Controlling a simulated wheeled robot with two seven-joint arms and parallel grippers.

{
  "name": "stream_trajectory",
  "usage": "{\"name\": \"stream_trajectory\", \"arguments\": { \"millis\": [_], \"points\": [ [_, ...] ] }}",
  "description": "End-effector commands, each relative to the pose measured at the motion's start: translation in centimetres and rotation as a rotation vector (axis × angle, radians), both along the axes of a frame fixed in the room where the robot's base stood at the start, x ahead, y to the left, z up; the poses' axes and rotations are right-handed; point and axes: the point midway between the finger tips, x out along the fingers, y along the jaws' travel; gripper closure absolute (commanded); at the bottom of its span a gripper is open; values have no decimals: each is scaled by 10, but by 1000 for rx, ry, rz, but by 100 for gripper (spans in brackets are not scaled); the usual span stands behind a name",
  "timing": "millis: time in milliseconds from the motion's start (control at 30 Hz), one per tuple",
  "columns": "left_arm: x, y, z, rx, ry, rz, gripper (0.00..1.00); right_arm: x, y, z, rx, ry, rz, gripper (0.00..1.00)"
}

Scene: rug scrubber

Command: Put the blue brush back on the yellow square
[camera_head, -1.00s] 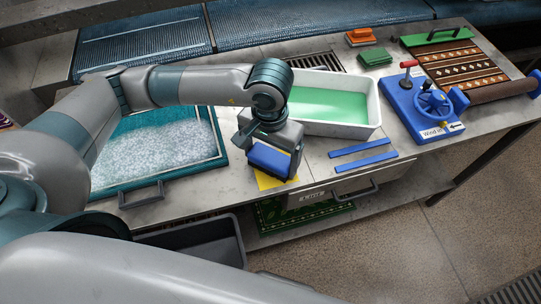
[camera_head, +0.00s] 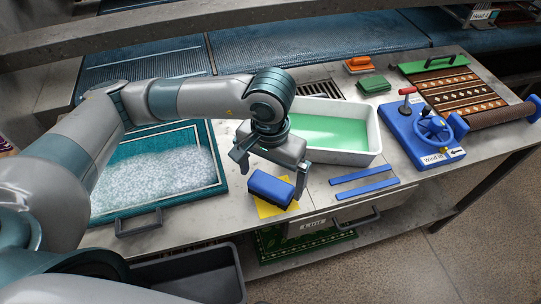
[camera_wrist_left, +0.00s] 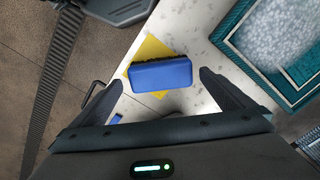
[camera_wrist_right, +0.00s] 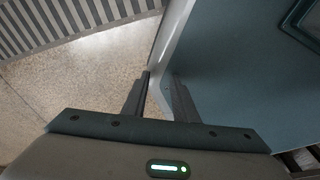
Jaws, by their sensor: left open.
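The blue brush (camera_head: 270,188) lies on the yellow square (camera_head: 263,211) near the table's front edge, covering much of it. Yellow shows along its near side. In the left wrist view the brush (camera_wrist_left: 161,74) sits askew to the square (camera_wrist_left: 150,48), partly over one edge. My left gripper (camera_head: 271,168) is open just above the brush. In the left wrist view its fingers (camera_wrist_left: 160,90) stand apart on both sides, with visible gaps to the brush. My right gripper (camera_wrist_right: 160,82) shows only in its own wrist view, fingers a little apart, with nothing seen held.
A white tub of green liquid (camera_head: 372,128) stands behind and right of my left gripper. A foamy teal tray (camera_head: 217,178) lies left. Two blue strips (camera_head: 365,181), a blue crank unit (camera_head: 425,135), an orange brush (camera_head: 358,64) and a green brush (camera_head: 373,84) are to the right.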

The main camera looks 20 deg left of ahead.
Motion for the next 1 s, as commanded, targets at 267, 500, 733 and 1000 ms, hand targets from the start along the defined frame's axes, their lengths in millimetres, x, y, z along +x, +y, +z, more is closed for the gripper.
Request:
{"name": "stream_trajectory", "arguments": {
  "millis": [267,500,733,1000],
  "points": [
    [1,0,42,0,-5,-1,0,64,24,0,42,-141,6,74],
    [1,0,73,-1,-4,-1,0,95,38,5,66,-219,8,74],
    [0,1,84,1,0,-1,0,106,42,9,74,-246,9,74],
    [0,1,85,1,0,0,0,106,42,9,74,-247,9,74]
  ]
}}
